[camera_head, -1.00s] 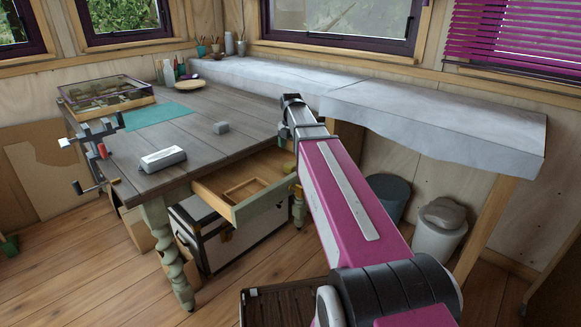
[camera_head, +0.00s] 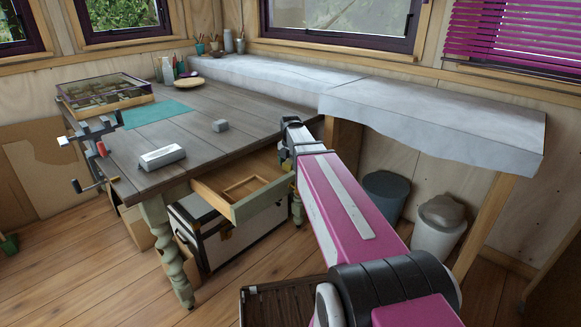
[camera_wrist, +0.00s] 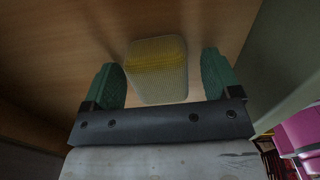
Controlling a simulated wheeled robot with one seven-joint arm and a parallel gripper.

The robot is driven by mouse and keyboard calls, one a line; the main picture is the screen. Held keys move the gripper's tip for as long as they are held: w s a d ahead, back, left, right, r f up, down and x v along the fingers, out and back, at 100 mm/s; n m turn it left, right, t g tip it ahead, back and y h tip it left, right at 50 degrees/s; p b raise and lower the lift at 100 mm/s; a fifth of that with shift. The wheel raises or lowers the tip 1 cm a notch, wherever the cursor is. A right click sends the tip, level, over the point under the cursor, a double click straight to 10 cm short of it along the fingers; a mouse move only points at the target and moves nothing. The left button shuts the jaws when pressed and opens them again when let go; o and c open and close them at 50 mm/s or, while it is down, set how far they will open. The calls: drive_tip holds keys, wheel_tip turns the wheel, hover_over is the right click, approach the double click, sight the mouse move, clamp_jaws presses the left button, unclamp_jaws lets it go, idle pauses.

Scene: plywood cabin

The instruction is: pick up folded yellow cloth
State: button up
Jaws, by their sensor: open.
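The folded yellow cloth (camera_wrist: 157,72) shows in the wrist view as a pale, rounded block with a brighter yellow band across it, lying on a wooden surface. My gripper (camera_wrist: 165,80) is open, with one green finger to the left of the cloth and one to its right. Gaps show between the cloth and both fingers. In the head view the cloth is not visible, and my gripper's fingers are hidden by my arm near the open drawer (camera_head: 246,207) of the workbench.
A small wooden frame (camera_head: 243,188) lies in the drawer. The wooden workbench (camera_head: 180,130) carries a grey-white block (camera_head: 162,156), a small grey block (camera_head: 220,126) and a teal mat (camera_head: 158,113). A trunk (camera_head: 222,238) stands below the drawer. A draped grey shelf (camera_head: 440,115) runs along the right.

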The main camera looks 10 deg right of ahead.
sight(291, 161)
drive_tip(key=c, duration=1)
drive_tip(key=shift+r, duration=0.15)
drive_tip(key=shift+r, duration=0.6)
wheel_tip(291, 161, up, 2)
drive_tip(key=shift+r, duration=0.2)
drive_tip(key=s+a+r, duration=0.6)
drive_tip(key=a+r, duration=0.1)
drive_tip(key=a, duration=0.2)
drive_tip(key=shift+s+a, duration=0.25)
drive_tip(key=shift+a, duration=0.1)
